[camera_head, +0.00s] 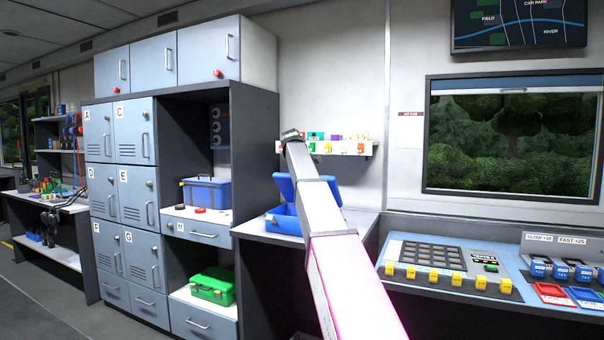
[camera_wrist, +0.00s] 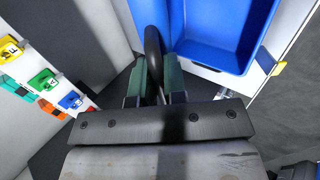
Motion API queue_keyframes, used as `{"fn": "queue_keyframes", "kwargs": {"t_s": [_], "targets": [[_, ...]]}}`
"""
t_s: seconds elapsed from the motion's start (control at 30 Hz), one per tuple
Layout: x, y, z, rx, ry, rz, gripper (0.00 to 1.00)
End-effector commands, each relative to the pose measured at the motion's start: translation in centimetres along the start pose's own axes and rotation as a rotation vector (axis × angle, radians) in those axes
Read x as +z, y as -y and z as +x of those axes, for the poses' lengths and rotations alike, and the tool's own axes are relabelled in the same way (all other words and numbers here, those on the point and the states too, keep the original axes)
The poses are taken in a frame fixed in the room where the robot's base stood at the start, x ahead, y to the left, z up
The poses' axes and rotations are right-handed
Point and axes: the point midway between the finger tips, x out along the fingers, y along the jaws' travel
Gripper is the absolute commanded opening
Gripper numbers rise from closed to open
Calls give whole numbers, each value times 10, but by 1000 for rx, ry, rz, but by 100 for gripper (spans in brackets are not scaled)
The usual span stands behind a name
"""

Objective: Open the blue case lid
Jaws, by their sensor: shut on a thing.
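The blue case (camera_head: 284,221) stands on the counter behind my arm, with its lid (camera_head: 285,188) raised and tilted up. My arm hides part of the case and lid in the head view. In the wrist view, the open, empty blue case (camera_wrist: 225,35) fills the upper right, beside a narrow blue part that seems to be the lid (camera_wrist: 148,12). My gripper (camera_wrist: 155,76) is shut, its green-padded fingers on either side of a dark curved handle (camera_wrist: 153,45). My gripper is hidden in the head view.
A white wall shelf (camera_head: 325,148) with colourful tagged items is behind the case. A tall locker cabinet (camera_head: 256,150) borders it on the left. A second blue case (camera_head: 206,192) and a green case (camera_head: 212,287) sit inside the cabinet. A button console (camera_head: 445,262) is at right.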

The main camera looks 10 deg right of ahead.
Motion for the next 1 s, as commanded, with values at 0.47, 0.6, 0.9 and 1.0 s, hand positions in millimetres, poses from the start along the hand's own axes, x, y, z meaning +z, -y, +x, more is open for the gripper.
{"fn": "queue_keyframes", "kwargs": {"t_s": [0.47, 0.6, 0.9, 1.0], "targets": [[0, 0, -5, 1, 0, 0, 37], [0, 1, -23, 1, 0, 0, 37], [0, 0, -79, 1, 0, 0, 37], [0, 0, -93, 1, 0, 0, 37]]}}
